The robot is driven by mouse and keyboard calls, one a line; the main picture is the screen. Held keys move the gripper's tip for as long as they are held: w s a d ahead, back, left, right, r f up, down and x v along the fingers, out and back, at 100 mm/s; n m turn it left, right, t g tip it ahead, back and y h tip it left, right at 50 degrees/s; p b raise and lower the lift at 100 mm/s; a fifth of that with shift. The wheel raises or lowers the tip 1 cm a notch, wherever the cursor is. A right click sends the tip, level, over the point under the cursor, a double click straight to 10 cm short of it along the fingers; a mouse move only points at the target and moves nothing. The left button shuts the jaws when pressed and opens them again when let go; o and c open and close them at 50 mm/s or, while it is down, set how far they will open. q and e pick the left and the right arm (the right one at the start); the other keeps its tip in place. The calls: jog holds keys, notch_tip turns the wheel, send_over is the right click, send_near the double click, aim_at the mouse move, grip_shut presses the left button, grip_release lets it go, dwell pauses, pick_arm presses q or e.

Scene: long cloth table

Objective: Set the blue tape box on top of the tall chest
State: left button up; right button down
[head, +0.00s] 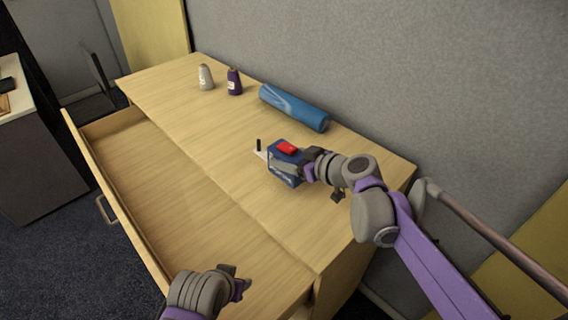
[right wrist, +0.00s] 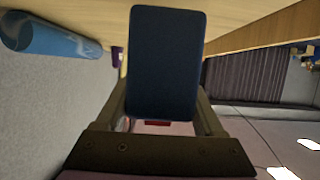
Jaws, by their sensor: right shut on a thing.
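The blue tape box (head: 284,178), dark blue with a red patch on top, is in my right gripper (head: 300,168) over the right part of the chest top. In the right wrist view, the box (right wrist: 165,60) fills the space between the two fingers. I cannot tell whether its underside touches the wood. The tall chest (head: 180,120) is pale wood, with a wide drawer (head: 150,190) pulled open at its front. My left gripper (head: 238,282) is low in the head view, over the drawer's near end; its finger gap is unclear.
A blue cylinder (head: 293,107) lies along the wall side of the chest top. A purple bottle (head: 234,82) and a pale bottle (head: 205,77) stand farther left. A small white item with a black post (head: 259,146) is beside the box. The left-middle top is clear.

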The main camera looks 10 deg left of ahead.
jog(key=shift+f, duration=1.75)
jog(key=shift+f, duration=0.1)
grip_release()
jog(key=v, duration=1.2)
